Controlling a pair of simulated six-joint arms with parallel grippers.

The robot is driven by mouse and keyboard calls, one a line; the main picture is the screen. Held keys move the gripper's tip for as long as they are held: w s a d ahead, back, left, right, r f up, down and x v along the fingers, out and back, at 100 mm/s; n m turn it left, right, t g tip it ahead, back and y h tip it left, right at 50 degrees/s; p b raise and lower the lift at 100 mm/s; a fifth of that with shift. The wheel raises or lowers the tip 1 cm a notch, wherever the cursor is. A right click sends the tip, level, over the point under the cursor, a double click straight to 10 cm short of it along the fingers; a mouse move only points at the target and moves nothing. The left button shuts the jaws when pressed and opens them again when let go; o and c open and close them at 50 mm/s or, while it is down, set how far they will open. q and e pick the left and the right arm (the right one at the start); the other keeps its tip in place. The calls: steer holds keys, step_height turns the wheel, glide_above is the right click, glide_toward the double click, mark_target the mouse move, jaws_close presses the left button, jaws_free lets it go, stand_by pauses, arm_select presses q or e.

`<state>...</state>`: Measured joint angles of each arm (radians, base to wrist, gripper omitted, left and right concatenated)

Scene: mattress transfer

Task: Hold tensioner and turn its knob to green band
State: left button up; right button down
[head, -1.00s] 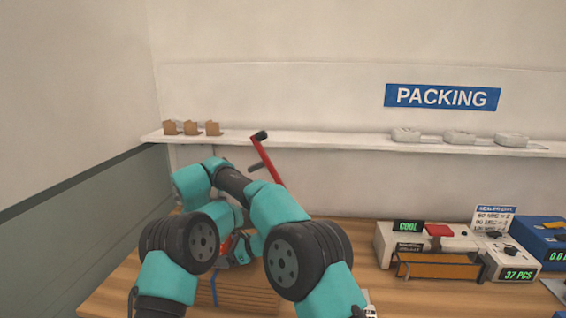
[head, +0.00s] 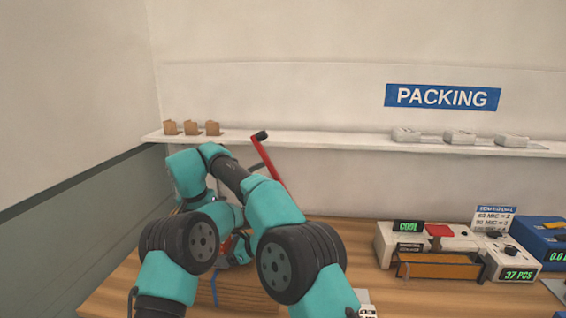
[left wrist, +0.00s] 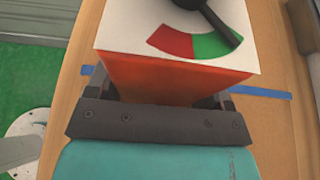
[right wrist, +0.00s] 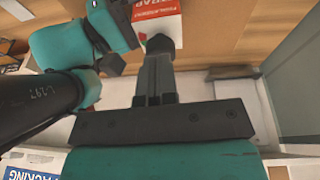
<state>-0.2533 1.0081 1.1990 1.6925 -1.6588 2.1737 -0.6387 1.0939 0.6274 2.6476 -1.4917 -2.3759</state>
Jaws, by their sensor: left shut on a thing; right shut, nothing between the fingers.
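The tensioner has an orange body (left wrist: 175,76) and a white top face with a red band (left wrist: 171,41) and a green band (left wrist: 205,47). Its black knob pointer (left wrist: 222,28) lies over the green band, near that band's right end. My left gripper (left wrist: 168,102) is shut around the orange body. In the head view the tensioner's orange (head: 228,243) is mostly hidden by my arms. My right gripper (right wrist: 156,85) is shut and empty, its fingertips close to the black knob (right wrist: 160,43). Whether they touch it is unclear.
A red lever (head: 268,160) stands behind my arms. Boxed devices with displays (head: 440,247) stand at the right. A shelf (head: 300,140) runs along the wall.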

arm_select(q)
steer(key=shift+f, duration=0.1)
arm_select(e)
steer(key=shift+r, duration=0.7)
steer(key=shift+w+d+r, duration=0.35)
steer(key=shift+d+r, duration=0.05)
steer(key=shift+r, duration=0.1)
arm_select(q)
steer(key=shift+d, duration=0.1)
arm_select(e)
step_height(320, 180, down, 7)
steer(key=shift+d, duration=0.2)
